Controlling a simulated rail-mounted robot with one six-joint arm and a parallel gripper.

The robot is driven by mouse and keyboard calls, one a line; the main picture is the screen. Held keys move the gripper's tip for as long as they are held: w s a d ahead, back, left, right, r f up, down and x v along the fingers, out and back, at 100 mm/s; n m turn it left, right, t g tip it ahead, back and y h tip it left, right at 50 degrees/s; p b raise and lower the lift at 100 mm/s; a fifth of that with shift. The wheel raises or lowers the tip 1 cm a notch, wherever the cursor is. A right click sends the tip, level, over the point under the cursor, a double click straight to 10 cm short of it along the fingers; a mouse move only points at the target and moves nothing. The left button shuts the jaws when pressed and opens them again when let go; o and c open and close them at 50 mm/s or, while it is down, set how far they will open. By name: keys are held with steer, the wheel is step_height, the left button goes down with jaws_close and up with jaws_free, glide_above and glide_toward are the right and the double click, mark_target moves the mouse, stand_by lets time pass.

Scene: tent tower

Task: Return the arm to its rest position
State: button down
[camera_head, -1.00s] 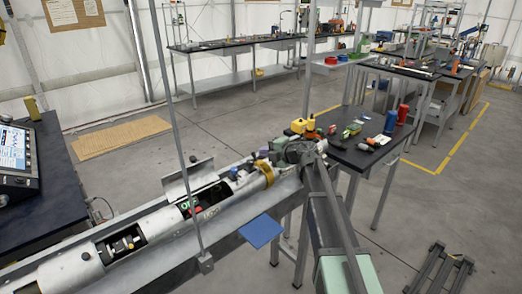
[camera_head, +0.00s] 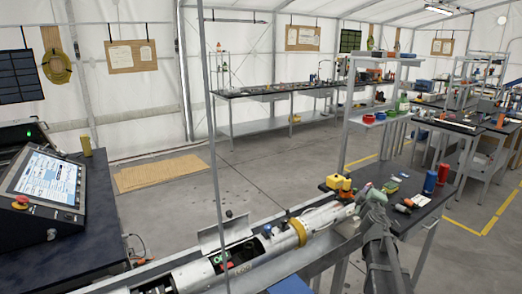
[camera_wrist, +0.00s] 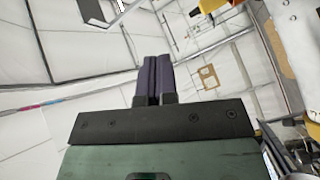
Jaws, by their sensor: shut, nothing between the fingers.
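My gripper (camera_wrist: 153,62) shows in the wrist view with its two dark purple fingers together and nothing between them. They point up and away from a dark mounting bar and a green body. Behind them are white tent walls and a framed board, with no object close to the fingertips. In the head view, grey links of my arm rise at the lower right, in front of the small black bench (camera_head: 440,192). I cannot make out the gripper clearly there.
A long white tube (camera_head: 325,218) with open hatches lies in a metal trough beside my arm. A yellow item (camera_head: 338,183), a blue can (camera_head: 430,183) and a red can (camera_head: 443,172) stand on the bench. A control console (camera_head: 45,182) is at left. The floor behind is open.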

steer(key=s+a+f+m+g, duration=0.2)
steer(key=s+f+m+g, duration=0.35)
steer(key=s+f, duration=0.2)
steer(key=s+a+f+m+g, duration=0.3)
steer(key=s+f+m+g, duration=0.3)
steer(key=s, duration=0.3)
steer(key=s+a+f+n+g+y, duration=0.1)
steer(key=s+a+g+y, duration=0.1)
steer(key=s+a, duration=0.4)
steer(key=s+a+f+n+g+y, duration=0.1)
steer(key=s+a+f+g+y, duration=0.1)
steer(key=s+a, duration=0.4)
steer(key=a+g+y, duration=0.1)
steer(key=a, duration=0.4)
steer(key=shift+s+f+g+y, duration=0.2)
steer(key=shift+f+g+y, duration=0.1)
steer(key=shift+g, duration=0.05)
